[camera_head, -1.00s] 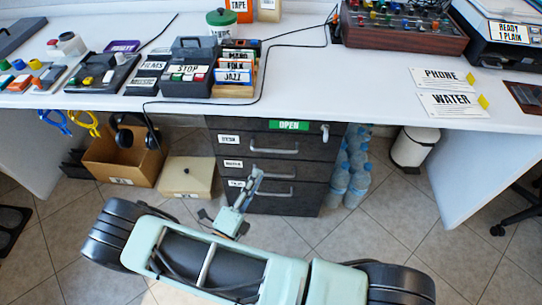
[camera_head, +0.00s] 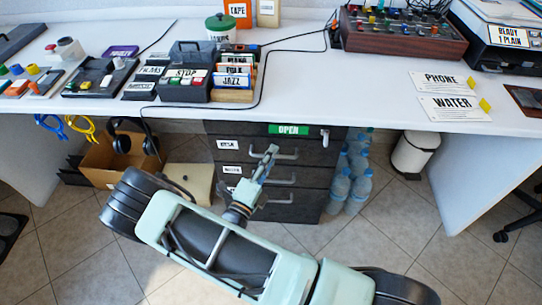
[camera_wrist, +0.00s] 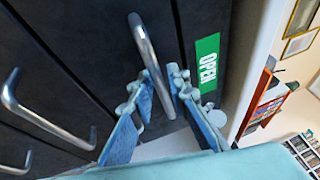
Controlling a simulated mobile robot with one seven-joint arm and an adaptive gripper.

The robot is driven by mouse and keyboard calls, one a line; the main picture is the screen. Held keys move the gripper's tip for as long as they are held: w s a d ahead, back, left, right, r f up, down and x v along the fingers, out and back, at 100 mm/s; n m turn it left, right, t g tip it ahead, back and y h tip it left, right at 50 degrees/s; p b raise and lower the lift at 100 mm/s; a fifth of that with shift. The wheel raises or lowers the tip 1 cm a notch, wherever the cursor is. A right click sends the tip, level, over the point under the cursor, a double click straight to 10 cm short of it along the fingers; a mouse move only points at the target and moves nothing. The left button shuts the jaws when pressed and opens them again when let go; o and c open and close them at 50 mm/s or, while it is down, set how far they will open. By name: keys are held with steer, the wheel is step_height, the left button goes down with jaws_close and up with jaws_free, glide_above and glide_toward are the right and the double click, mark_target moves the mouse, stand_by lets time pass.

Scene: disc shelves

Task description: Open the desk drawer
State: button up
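The dark desk drawer unit (camera_head: 308,175) stands under the white desk, with its drawer fronts looking flush. A green OPEN label (camera_head: 289,129) marks its top; the label also shows in the wrist view (camera_wrist: 207,63). The top drawer's silver bar handle (camera_head: 288,156) is partly covered by my gripper (camera_head: 269,150). In the wrist view, my gripper (camera_wrist: 162,72) is open, with its blue fingers apart. The silver handle (camera_wrist: 144,44) runs lengthwise into the gap between them. I cannot tell whether either finger touches it.
Two lower drawer handles (camera_head: 281,180) (camera_head: 277,200) sit below. Water bottles (camera_head: 358,185) stand right of the unit, a cardboard box (camera_head: 103,160) to its left. The white desk top (camera_head: 360,95) overhangs above. Tiled floor is clear at the right front.

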steer(key=shift+c, duration=0.5)
jaws_close()
steer(key=shift+s, duration=0.1)
